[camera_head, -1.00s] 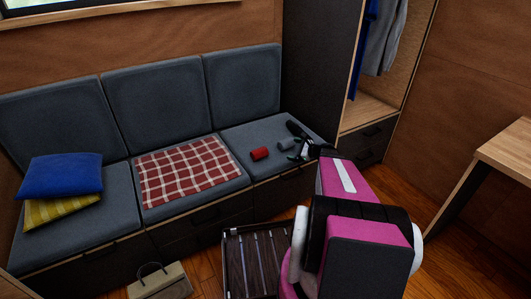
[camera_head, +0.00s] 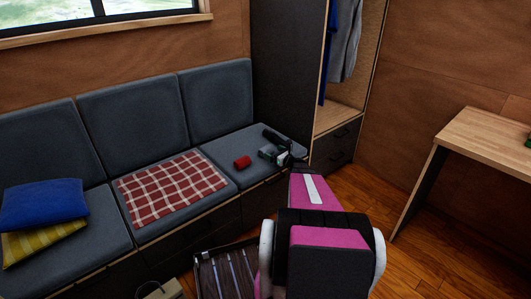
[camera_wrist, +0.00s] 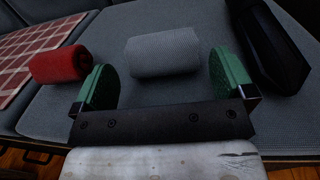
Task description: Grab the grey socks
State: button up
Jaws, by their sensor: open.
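The grey socks (camera_wrist: 162,57) are a rolled bundle on the grey seat cushion. In the wrist view they lie just ahead of my gripper (camera_wrist: 162,84), roughly centred between its two green fingertips. My gripper is open and empty, and its fingers point toward the bundle. In the head view my gripper (camera_head: 277,156) is at the right end of the bench, and the grey socks (camera_head: 266,150) are partly hidden by it.
A red roll (camera_wrist: 62,63) lies left of the left finger, also in the head view (camera_head: 242,162). A black object (camera_wrist: 268,45) lies close by the right finger. A checked cloth (camera_head: 172,187) covers the middle seat. A wooden table (camera_head: 485,140) stands at the right.

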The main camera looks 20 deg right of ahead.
aim_at(269, 149)
jog(key=shift+x, duration=2.75)
jog(key=c, duration=0.6)
jog(key=shift+r, duration=0.1)
